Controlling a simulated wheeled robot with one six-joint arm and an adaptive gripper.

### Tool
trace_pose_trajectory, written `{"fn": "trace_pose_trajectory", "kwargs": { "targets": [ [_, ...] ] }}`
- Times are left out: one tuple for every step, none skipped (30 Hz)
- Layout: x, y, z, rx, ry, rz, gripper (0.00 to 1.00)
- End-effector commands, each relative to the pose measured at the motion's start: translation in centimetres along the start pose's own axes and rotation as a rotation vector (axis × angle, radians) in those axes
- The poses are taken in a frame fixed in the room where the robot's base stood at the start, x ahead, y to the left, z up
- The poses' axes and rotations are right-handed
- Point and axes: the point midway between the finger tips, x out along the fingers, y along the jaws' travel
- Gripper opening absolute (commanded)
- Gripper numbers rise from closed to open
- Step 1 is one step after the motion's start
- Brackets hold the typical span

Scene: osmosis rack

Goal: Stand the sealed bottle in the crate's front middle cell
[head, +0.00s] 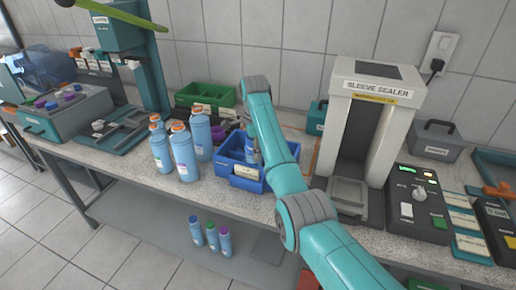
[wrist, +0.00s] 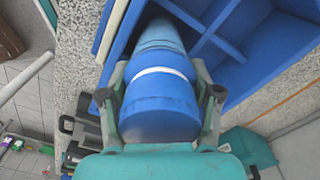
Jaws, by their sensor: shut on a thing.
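My gripper (wrist: 160,100) is shut on a blue bottle (wrist: 160,82) with a white ring near its top, its jaws on either side. The bottle's far end reaches down into the blue divided crate (wrist: 285,82); I cannot tell whether it touches the floor of a cell. Open cells show to the right of the bottle in the wrist view. In the head view the crate (head: 225,168) stands on the bench with a pale label on its front. Part of the held bottle (head: 252,150) shows above it; my arm hides the crate's right part and most of the gripper.
Blue bottles with orange caps (head: 184,160) stand left of the crate. A green bin (head: 205,96) is behind them. The sleeve sealer (head: 368,120) and its control box (head: 418,204) stand to the right. Several capped bottles (head: 212,237) stand on the lower shelf.

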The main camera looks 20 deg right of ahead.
Motion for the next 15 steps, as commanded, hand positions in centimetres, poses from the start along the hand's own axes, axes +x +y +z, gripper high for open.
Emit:
{"fn": "trace_pose_trajectory", "kwargs": {
  "targets": [
    [-0.13,-0.06,0.08,0.000,0.000,-0.003,0.00],
    [-0.15,-0.07,0.07,0.000,0.000,-0.003,0.00],
    [-0.16,-0.07,0.06,0.000,0.000,-0.003,0.00],
    [-0.16,-0.07,0.06,0.000,0.000,-0.003,0.00],
    [-0.15,-0.07,0.05,0.000,0.000,-0.003,0.00],
    [-0.15,-0.07,0.05,0.000,0.000,-0.003,0.00],
    [-0.11,-0.06,0.05,0.000,0.000,-0.003,0.00],
    [-0.05,-0.06,0.04,0.000,0.000,-0.003,0.00],
    [0.06,-0.06,0.04,-0.001,0.000,-0.003,0.00],
    [0.13,-0.06,0.04,-0.001,0.000,-0.003,0.00],
    [0.18,-0.05,0.04,-0.001,0.000,-0.002,0.68],
    [0.17,-0.05,0.04,-0.001,0.000,-0.002,0.78],
    [0.17,-0.05,0.04,-0.001,0.000,-0.002,0.86],
    [0.17,-0.05,0.04,-0.001,0.000,-0.002,0.88],
    [0.17,-0.05,0.04,-0.001,0.000,-0.002,0.88]
  ]
}}
